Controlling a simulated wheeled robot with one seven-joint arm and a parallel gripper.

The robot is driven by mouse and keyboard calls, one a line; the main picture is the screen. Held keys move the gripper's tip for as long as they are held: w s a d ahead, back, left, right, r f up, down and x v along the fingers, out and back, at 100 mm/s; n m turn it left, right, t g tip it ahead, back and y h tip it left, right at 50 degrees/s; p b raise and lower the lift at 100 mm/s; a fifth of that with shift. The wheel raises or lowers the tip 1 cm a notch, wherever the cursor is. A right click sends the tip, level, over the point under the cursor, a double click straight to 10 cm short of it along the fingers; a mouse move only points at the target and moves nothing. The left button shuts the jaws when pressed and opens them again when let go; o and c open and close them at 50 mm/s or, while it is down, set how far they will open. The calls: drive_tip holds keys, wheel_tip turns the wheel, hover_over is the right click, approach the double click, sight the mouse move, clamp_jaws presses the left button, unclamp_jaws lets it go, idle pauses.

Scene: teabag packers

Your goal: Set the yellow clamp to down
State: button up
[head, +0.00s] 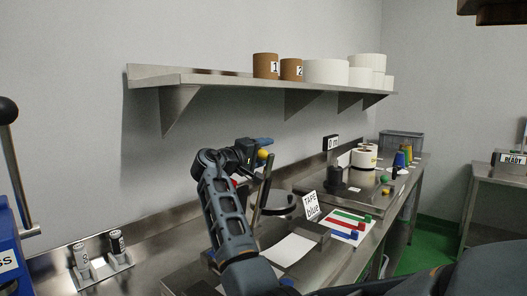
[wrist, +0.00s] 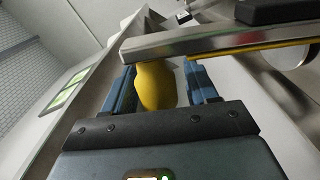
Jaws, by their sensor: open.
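The yellow clamp shows as a yellow round knob (head: 262,154) at the top of a dark lever (head: 262,190), which stands nearly upright and leans slightly in the head view. In the wrist view the yellow knob (wrist: 156,86) lies between the two blue fingers of my gripper (wrist: 163,78). The fingers are open around it; I cannot tell whether either touches it. A metal bar (wrist: 215,42) with a yellow underside crosses just past the knob. In the head view my gripper (head: 264,144) is at the knob, and my arm hides part of the clamp's base.
A steel shelf (head: 205,80) with rolls runs along the wall above. On the bench are a "TAPE blue" sign (head: 311,206), a white sheet (head: 289,249), coloured bars (head: 347,224) and a rack with two cylinders (head: 103,268). A blue machine (head: 8,245) stands at the left.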

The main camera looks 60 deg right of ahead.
drive_tip(key=shift+c, duration=0.3)
clamp_jaws()
idle(0.3)
